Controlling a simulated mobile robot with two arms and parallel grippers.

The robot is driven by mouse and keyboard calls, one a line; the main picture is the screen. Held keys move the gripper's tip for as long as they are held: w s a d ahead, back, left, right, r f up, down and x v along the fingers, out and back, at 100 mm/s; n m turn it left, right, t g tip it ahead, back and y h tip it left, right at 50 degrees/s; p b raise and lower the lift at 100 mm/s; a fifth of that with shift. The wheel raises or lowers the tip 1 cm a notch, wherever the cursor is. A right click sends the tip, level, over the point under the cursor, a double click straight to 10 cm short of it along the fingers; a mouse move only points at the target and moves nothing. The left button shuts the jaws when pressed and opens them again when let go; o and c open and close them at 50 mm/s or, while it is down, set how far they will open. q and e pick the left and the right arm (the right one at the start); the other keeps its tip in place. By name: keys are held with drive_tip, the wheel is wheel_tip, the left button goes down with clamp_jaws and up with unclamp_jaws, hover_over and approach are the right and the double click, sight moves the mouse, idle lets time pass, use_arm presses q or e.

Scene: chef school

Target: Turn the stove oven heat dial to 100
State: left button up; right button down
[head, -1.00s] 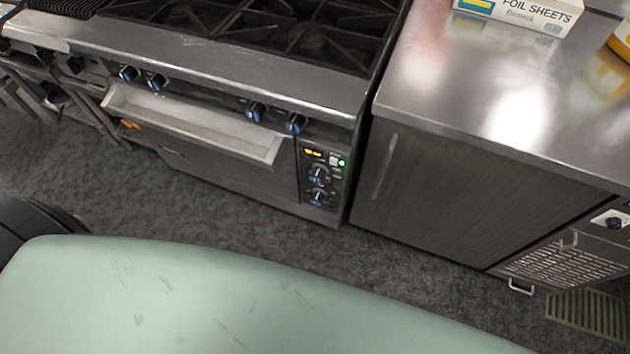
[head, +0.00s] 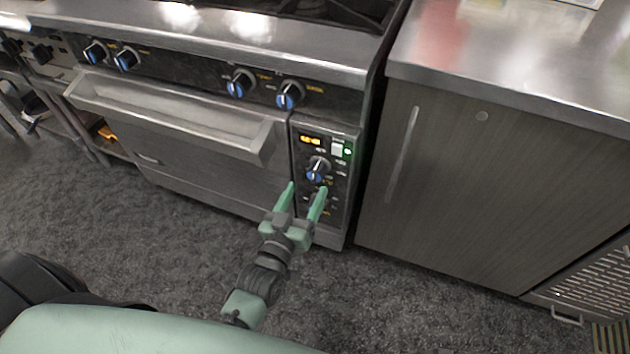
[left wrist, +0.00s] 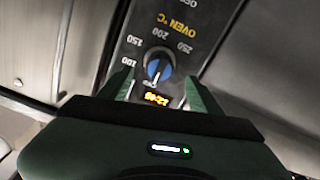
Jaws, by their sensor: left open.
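The oven control panel (head: 338,172) is at the stove's lower right front. Its upper dial (head: 317,170) is blue and silver, below an orange display (head: 311,140). A lower dial is mostly hidden behind my fingers. My left gripper (head: 306,188) is open and empty in front of the panel. In the left wrist view, a dial (left wrist: 158,65) marked OVEN °C lies between and beyond the open fingers (left wrist: 160,88). Marks 100, 150, 200 and 250 run around it. Its white pointer faces the display, away from the 200 mark. I cannot tell whether a finger touches it. My right gripper is out of view.
The oven door handle (head: 170,108) sticks out left of the panel. Several burner knobs (head: 240,84) sit above. A dark cabinet (head: 450,190) with a steel top stands to the right. The grey floor (head: 150,230) in front is clear.

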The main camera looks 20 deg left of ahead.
sight(313, 179)
use_arm(q)
drive_tip(key=w, duration=0.6)
drive_tip(key=shift+w+d+b, duration=0.1)
drive_tip(key=shift+w+b, duration=0.15)
drive_tip(key=shift+b, duration=0.15)
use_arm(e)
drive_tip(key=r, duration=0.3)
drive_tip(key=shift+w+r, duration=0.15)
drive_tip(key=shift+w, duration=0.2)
use_arm(q)
drive_tip(key=shift+c, duration=0.2)
drive_tip(key=c, duration=1.3)
drive_tip(key=m+p, duration=0.2)
drive_tip(key=m, duration=0.1)
drive_tip(key=shift+p, duration=0.4)
drive_tip(key=m+p, duration=0.2)
drive_tip(key=m, duration=0.2)
drive_tip(key=shift+m, duration=1.2)
drive_tip(key=shift+f+m, duration=0.1)
drive_tip(key=shift+m, duration=1)
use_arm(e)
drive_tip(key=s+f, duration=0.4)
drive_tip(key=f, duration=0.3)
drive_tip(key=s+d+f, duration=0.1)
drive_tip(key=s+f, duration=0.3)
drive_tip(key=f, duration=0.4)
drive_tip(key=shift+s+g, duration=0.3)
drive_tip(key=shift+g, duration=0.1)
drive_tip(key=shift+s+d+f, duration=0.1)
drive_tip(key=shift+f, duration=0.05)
